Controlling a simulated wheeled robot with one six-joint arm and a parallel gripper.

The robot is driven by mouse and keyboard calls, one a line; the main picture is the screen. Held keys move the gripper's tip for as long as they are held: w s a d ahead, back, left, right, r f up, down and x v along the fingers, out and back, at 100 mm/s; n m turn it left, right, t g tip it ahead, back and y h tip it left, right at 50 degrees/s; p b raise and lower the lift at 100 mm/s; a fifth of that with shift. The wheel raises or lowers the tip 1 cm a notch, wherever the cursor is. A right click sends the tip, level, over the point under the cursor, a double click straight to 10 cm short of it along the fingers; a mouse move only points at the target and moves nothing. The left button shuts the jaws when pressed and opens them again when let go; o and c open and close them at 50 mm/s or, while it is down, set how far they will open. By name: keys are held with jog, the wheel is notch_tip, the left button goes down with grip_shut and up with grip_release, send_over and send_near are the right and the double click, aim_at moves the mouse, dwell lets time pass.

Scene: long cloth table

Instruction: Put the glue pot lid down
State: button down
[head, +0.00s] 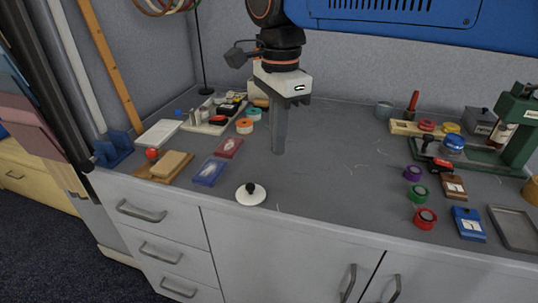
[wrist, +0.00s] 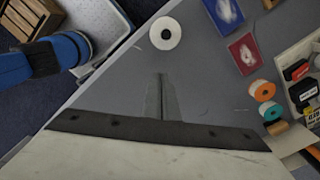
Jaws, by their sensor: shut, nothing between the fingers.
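The glue pot lid, a white disc with a black knob on top (head: 251,195), lies flat on the grey table near its front edge. It also shows at the top of the wrist view (wrist: 165,33), knob towards the camera. My gripper (head: 279,150) points down over the table, behind and to the right of the lid in the head view. Its fingers are together and empty, apart from the lid; they also show in the wrist view (wrist: 160,78). I cannot tell which vessel is the glue pot.
A blue card box (head: 209,173) and a red one (head: 229,148) lie left of the lid. A wooden board with a block (head: 172,165) is farther left. Coloured tape rolls (head: 418,193) and a green press (head: 515,125) stand right. The table's middle is clear.

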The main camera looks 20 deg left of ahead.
aim_at(243, 196)
notch_tip(243, 196, down, 9)
jog(key=shift+r, duration=0.15)
jog(key=shift+s+a, duration=1)
jog(key=shift+a, duration=0.05)
jog(key=shift+s+a, duration=0.4)
jog(key=shift+s+a, duration=1.5)
jog(key=shift+a, duration=0.15)
